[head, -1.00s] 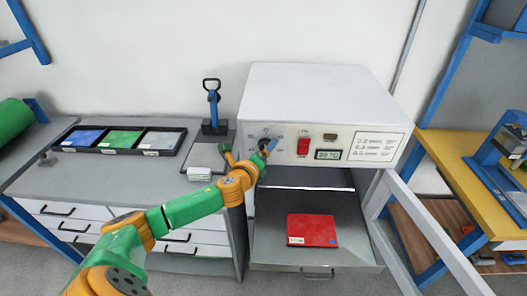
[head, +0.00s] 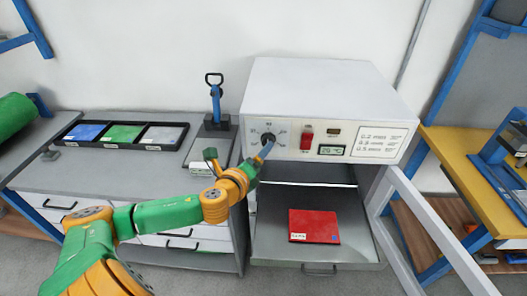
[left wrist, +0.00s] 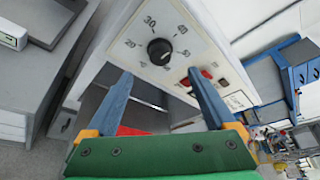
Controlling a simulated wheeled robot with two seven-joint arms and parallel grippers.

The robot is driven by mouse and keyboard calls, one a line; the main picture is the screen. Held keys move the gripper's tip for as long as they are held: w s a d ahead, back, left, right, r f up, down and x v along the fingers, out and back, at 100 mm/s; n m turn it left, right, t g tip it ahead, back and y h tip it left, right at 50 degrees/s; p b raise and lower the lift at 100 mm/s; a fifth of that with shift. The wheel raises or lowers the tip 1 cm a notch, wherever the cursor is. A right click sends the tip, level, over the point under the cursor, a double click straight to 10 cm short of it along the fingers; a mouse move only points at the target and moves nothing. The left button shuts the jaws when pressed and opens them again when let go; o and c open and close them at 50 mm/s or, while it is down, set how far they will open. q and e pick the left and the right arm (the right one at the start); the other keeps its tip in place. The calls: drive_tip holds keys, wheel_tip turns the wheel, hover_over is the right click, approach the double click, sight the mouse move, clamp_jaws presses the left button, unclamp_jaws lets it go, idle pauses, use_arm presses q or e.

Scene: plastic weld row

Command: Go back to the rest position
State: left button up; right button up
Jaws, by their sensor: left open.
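My left gripper (head: 262,157) is in front of the oven's control panel, just below the dial. In the left wrist view my left gripper (left wrist: 158,90) is open, with nothing between its blue fingers. The black dial (left wrist: 160,51) shows beyond the fingertips, apart from them; it also shows in the head view (head: 268,139). The white oven (head: 320,82) has its door (head: 425,225) open to the right. A red sheet (head: 314,226) with a small label lies on the pulled-out tray (head: 270,245). My right gripper is in neither view.
A grey bench (head: 100,183) stands left, with a black tray (head: 58,144) of blue, green and grey sheets. A yellow table (head: 450,143) is at right. The open door takes up room right of the tray.

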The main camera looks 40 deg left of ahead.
use_arm(q)
drive_tip(key=s+a+f+n+g, duration=0.1)
drive_tip(key=s+f+n+g, duration=0.4)
drive_tip(key=f, duration=0.9)
drive_tip(key=s+a+f+n+g, duration=0.15)
drive_tip(key=s+f+n, duration=0.4)
drive_tip(key=f, duration=0.85)
drive_tip(key=s+d+f+n+g+h, duration=0.1)
drive_tip(key=s+d+f+n+g, duration=0.1)
drive_tip(key=s+d+f, duration=0.3)
drive_tip(key=s+d+f+n+g+h, duration=0.1)
drive_tip(key=s+d+f+n, duration=0.3)
drive_tip(key=s, duration=0.9)
drive_tip(key=s+d+f+n+g+h, duration=0.1)
drive_tip(key=s+d+f+n+g, duration=0.3)
drive_tip(key=s, duration=0.5)
wheel_tip(320, 180, down, 3)
drive_tip(key=shift+s+d+f+h, duration=0.15)
drive_tip(key=shift+d+h, duration=0.15)
drive_tip(key=shift+d, duration=0.7)
